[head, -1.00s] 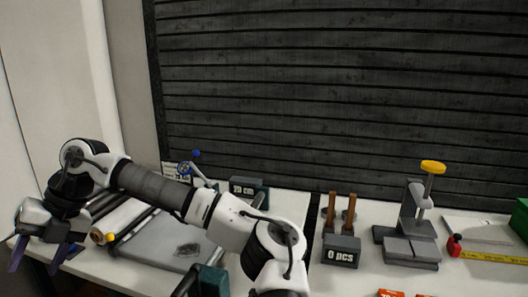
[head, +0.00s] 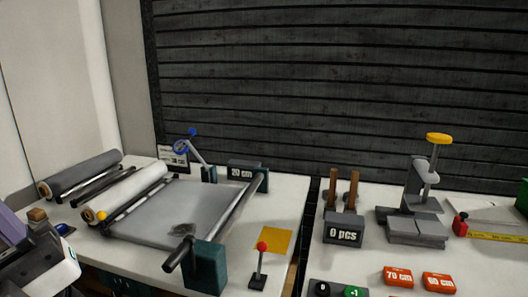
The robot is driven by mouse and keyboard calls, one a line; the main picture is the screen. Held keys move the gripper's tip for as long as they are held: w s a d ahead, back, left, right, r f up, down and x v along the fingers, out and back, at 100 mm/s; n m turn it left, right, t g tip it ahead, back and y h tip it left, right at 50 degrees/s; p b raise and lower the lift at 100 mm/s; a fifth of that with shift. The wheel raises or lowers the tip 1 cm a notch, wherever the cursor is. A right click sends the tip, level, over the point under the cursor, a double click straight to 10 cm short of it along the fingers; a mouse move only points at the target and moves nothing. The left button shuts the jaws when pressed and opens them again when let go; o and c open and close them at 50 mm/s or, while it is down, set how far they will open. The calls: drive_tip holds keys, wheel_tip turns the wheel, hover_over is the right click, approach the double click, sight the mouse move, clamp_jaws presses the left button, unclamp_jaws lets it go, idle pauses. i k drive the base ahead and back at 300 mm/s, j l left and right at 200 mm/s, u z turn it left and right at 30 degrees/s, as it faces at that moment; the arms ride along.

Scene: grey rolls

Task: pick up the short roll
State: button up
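Two larger rolls lie side by side on the left of the white table: a dark grey roll (head: 82,173) at the back and a pale, nearly white roll (head: 128,194) in front of it. Their lengths look close, and I cannot tell which one is the short roll. Part of my arm (head: 42,268), white and black with a purple piece at the picture's left edge, shows in the lower left corner, in front of the rolls and apart from them. The fingertips are cut off or hidden, so their opening does not show.
A grey cutting board (head: 160,220) with a teal-ended bar lies right of the rolls. A lever with a red knob (head: 262,247) stands at the front. A blue-knobbed crank (head: 193,133) stands behind. A press (head: 418,190) and a "0 pcs" block (head: 343,231) are on the right table.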

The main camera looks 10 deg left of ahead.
sight(116, 197)
drive_tip(key=u, duration=1.25)
drive_tip(key=i+j+z, duration=0.1)
drive_tip(key=i+j, duration=0.3)
drive_tip(key=i+j+z, duration=0.15)
drive_tip(key=i+j, duration=0.2)
drive_tip(key=i+j+z, duration=0.1)
drive_tip(key=i+j, duration=0.25)
drive_tip(key=j, duration=0.2)
